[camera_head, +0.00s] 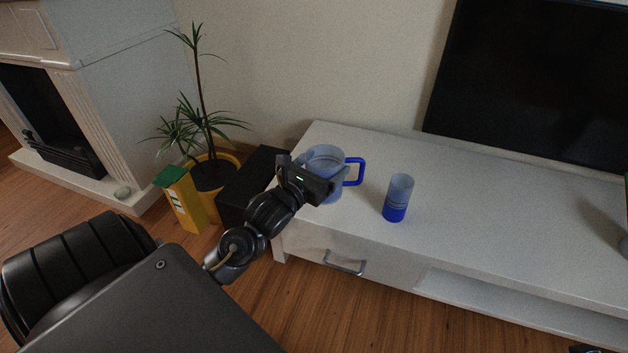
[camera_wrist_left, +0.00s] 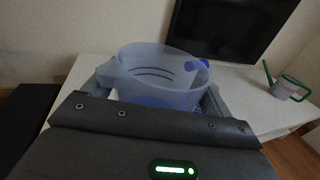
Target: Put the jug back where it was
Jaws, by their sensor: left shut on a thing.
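The jug (camera_head: 325,156) is translucent pale blue with a blue handle on its right side. It is upright at the left end of the white TV cabinet; I cannot tell whether its base touches the top. My left gripper (camera_head: 318,178) is shut on the jug, with a finger on either side of its body. In the left wrist view the jug (camera_wrist_left: 160,75) fills the space between the fingers, its open top and spout showing. The gripper hides part of the jug's lower body in the head view. My right gripper is not clearly in view.
A translucent cup with a blue base (camera_head: 397,199) stands to the right of the jug on the white cabinet (camera_head: 480,240). A black box (camera_head: 240,190) and a potted plant (camera_head: 207,170) stand left of it. A watering can (camera_wrist_left: 287,88) stands farther right.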

